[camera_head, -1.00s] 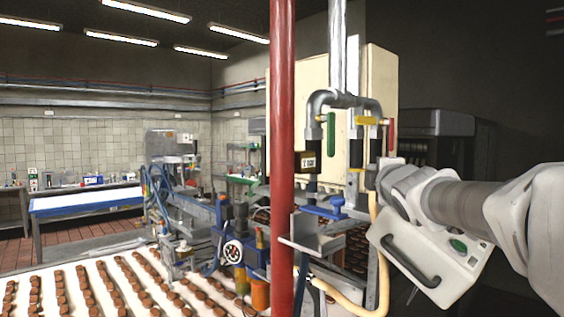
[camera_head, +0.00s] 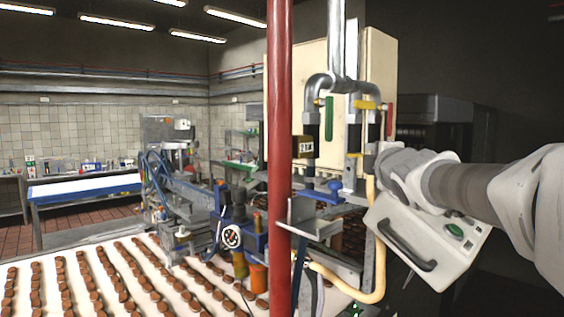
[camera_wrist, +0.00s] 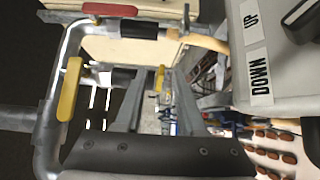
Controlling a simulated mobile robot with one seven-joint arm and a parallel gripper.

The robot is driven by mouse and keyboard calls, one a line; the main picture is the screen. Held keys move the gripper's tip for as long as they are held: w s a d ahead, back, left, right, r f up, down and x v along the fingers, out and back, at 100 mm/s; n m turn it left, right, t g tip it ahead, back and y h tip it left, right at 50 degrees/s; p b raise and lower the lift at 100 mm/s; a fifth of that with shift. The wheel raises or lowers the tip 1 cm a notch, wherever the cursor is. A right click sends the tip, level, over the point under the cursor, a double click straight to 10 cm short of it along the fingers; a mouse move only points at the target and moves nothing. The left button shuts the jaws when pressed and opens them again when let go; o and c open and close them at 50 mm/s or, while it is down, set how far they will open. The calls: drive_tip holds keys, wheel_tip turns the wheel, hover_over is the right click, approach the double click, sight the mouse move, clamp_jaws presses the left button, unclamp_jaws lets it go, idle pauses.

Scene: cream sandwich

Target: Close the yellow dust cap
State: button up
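A yellow lever-like piece (camera_head: 366,105) sits on the grey pipework in the head view, between a green handle (camera_head: 329,118) and a red handle (camera_head: 390,121). A yellow handle on the pipe (camera_wrist: 69,88) also shows in the wrist view, left of my gripper. I cannot tell whether either is the dust cap. My gripper (camera_wrist: 161,80) shows two grey fingers apart, with nothing visibly held. In the head view my arm reaches in from the right to beside the pipes, and the fingers are not clearly seen.
A red pole (camera_head: 280,150) stands left of the pipes. A cream cabinet (camera_head: 375,60) is behind them. A control box (camera_head: 425,240) with UP and DOWN labels (camera_wrist: 258,77) hangs below my arm. A conveyor (camera_head: 110,290) with rows of brown biscuits lies at lower left.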

drive_tip(key=s+a+b, duration=0.2)
drive_tip(key=s+b, duration=0.1)
drive_tip(key=s, duration=1.3)
drive_tip(key=shift+s, duration=0.4)
drive_tip(key=s+a+f+m+g, duration=0.3)
drive_tip(key=s+f+m+g, duration=0.1)
drive_tip(key=f, duration=0.6)
drive_tip(key=s+a+f+m+g+y, duration=0.1)
drive_tip(key=s+a+f+m+g, duration=0.2)
drive_tip(key=f+m, duration=0.4)
drive_tip(key=s+a+f+m+g+y, duration=0.1)
drive_tip(key=s+a+f+m+g, duration=0.2)
drive_tip(key=f, duration=1.1)
drive_tip(key=s+m+g, duration=0.2)
drive_tip(key=s, duration=0.2)
drive_tip(key=shift+s+m, duration=0.25)
drive_tip(key=shift+m, duration=0.15)
drive_tip(key=shift+f, duration=0.1)
